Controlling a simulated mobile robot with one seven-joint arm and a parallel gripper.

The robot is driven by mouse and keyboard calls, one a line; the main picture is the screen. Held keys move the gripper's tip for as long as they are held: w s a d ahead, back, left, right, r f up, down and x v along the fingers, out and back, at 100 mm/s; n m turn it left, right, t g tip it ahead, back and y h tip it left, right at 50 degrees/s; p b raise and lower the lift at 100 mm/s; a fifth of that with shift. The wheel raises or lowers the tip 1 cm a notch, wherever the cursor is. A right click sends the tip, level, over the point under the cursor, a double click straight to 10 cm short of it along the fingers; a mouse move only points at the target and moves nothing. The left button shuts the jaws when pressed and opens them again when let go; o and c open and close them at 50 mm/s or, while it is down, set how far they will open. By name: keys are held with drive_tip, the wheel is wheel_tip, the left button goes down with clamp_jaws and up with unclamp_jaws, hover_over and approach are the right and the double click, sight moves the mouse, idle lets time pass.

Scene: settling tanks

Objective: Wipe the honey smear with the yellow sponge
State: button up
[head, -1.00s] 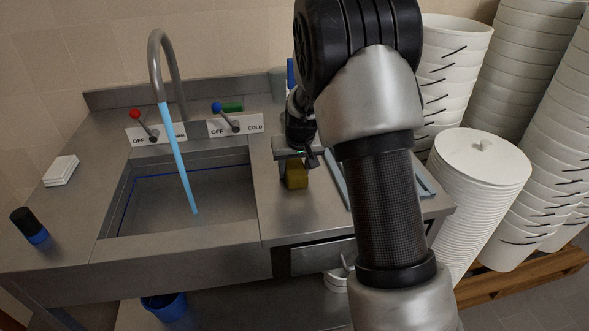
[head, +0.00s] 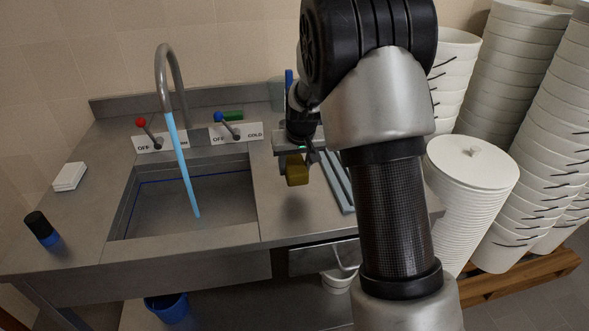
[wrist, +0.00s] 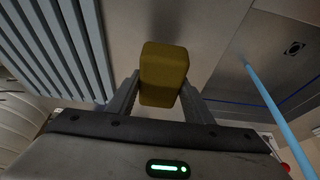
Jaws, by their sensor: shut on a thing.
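The yellow sponge (head: 297,171) is a small dark-yellow block between the fingers of my gripper (head: 296,158). In the wrist view the sponge (wrist: 164,74) sits between the two fingers of my gripper (wrist: 160,92), which is shut on it. The sponge is held above the steel counter (head: 283,222), to the right of the sink, with a soft shadow on the counter below it. I cannot make out a honey smear in either view; my arm hides part of the counter.
Blue water runs from the tap (head: 164,72) into the sink (head: 170,205). A ribbed rack (head: 338,182) lies right of my gripper, partly behind my arm. A dark blue-based bottle (head: 41,228) and white stack (head: 69,177) stand at left. White buckets (head: 472,190) crowd the right.

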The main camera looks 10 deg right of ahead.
drive_tip(key=shift+r+p, duration=0.35)
drive_tip(key=shift+r, duration=0.65)
